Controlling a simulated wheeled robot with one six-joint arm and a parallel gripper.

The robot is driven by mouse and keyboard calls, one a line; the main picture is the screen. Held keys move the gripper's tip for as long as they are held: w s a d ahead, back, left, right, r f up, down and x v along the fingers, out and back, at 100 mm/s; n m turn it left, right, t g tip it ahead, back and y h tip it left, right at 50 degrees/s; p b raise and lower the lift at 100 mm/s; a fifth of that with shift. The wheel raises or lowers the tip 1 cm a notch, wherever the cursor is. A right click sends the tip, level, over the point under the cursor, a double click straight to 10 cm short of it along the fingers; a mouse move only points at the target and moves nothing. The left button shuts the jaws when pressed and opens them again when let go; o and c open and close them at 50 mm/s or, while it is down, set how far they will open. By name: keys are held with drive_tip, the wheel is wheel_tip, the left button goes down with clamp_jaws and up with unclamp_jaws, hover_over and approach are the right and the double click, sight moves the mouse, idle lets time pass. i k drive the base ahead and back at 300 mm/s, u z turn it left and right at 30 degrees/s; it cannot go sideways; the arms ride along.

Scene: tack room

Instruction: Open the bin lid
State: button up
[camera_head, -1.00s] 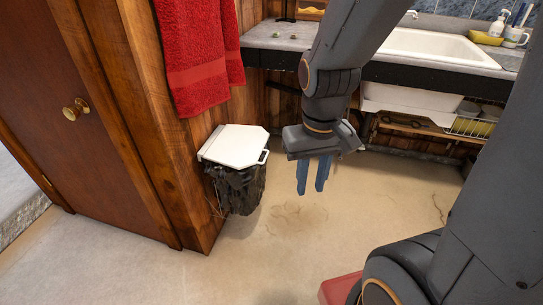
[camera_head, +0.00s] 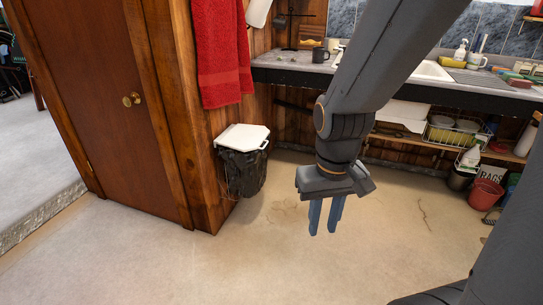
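The bin (camera_head: 244,173) hangs low on the wooden wall below the red towel, with a black bag around it. Its white lid (camera_head: 243,137) lies flat and shut on top, with a small loop handle (camera_head: 264,144) at its right edge. My gripper (camera_head: 327,218) hangs to the right of the bin and in front of it, pointing down over the floor. Its two blue fingers are apart with nothing between them. It does not touch the bin.
A brown wooden door (camera_head: 95,95) with a brass knob stands at left. A red towel (camera_head: 222,55) hangs above the bin. A counter (camera_head: 290,63) with a sink runs along the back, with shelves below. A red bucket (camera_head: 486,193) stands at right. The floor between is clear.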

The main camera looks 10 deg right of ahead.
sight(243, 138)
drive_tip(key=u, duration=0.65)
drive_tip(key=i, duration=1.2)
drive_tip(key=z, duration=0.55)
drive_tip(key=i, duration=0.6)
drive_tip(key=z, duration=0.5)
